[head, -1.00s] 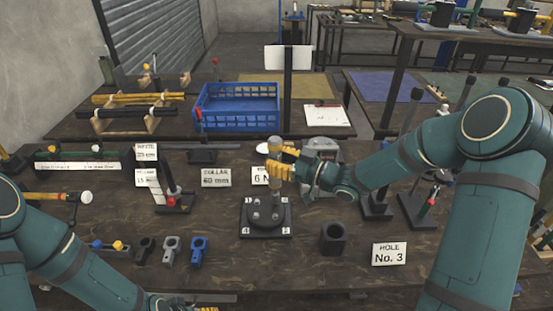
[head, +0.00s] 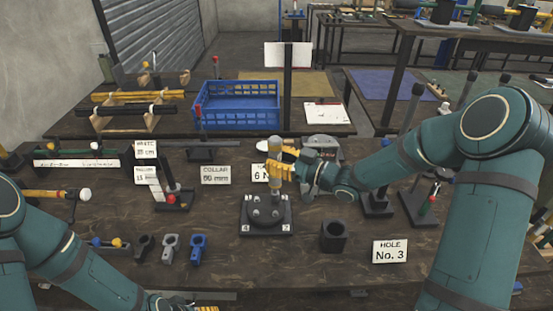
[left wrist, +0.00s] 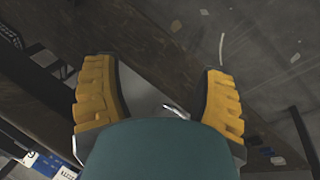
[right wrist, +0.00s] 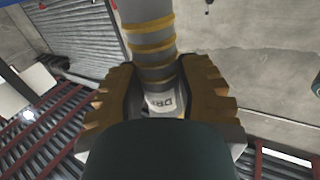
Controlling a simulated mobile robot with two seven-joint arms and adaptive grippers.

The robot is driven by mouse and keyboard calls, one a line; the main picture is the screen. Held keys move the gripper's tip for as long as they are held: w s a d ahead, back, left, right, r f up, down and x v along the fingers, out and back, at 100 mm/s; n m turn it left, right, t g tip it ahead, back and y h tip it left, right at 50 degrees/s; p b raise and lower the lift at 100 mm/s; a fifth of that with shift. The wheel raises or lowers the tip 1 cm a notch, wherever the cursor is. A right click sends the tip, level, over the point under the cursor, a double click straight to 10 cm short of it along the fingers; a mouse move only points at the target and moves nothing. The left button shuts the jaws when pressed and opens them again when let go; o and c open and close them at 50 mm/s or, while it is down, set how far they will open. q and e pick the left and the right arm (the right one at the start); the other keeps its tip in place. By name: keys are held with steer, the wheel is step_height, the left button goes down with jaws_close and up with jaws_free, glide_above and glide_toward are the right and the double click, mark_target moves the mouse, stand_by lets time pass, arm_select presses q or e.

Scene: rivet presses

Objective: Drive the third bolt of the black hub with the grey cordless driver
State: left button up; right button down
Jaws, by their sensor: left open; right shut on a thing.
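The black hub (head: 266,228) sits on the bench in the middle of the head view, on a square base with small number labels at its corners and several bolt heads on top. My right gripper (head: 281,169) is shut on the grey cordless driver (head: 272,148), held roughly upright over the hub. The driver's lower end is at the hub's top; I cannot tell whether it touches a bolt. The driver's ringed grey body (right wrist: 148,35) also shows between the fingers in the right wrist view. My left gripper (left wrist: 160,95) is open and empty, low at the bench's front edge.
A sign (head: 390,251) reads "HOLE No. 3". A dark square block with a hole (head: 334,237) stands right of the hub. A blue crate (head: 236,121) stands on the table behind. Bench in front of the hub is clear.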

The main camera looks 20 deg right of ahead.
steer(key=shift+f, duration=0.25)
stand_by(0.7)
stand_by(1.1)
